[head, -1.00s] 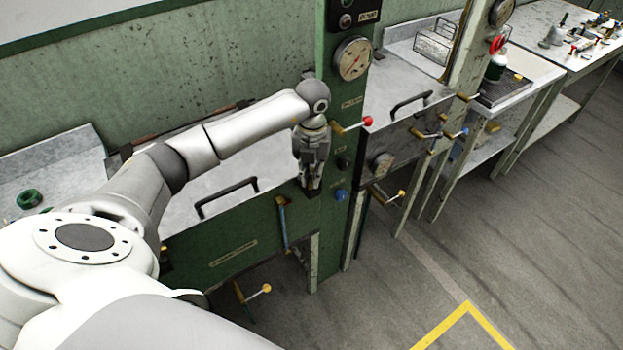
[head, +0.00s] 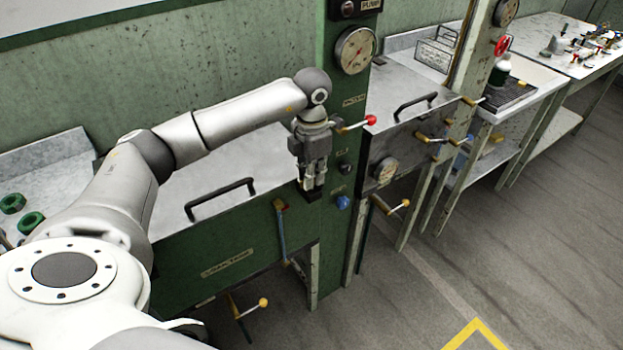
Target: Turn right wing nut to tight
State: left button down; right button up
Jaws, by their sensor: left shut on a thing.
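My left gripper (head: 313,187) points down at the front right corner of the near basin's grey lid (head: 205,170), beside the green post (head: 345,110). Its fingers are closed together on something small. The right wing nut cannot be made out; the fingers cover the spot at that corner. Whether it is tight cannot be seen. A black handle (head: 220,197) is on the lid's front part. My right gripper is out of view.
A blue lever (head: 281,232) hangs on the basin front. Another lidded basin (head: 408,110) stands to the right. The floor at front right is clear.

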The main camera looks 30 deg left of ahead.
pick_arm(q)
jog(key=shift+m, duration=0.6)
jog(key=shift+b, duration=0.3)
jog(key=c, duration=1.4)
grip_release()
jog(key=shift+r, duration=0.15)
notch_tip(320, 180, up, 12)
jog(key=shift+f, duration=0.1)
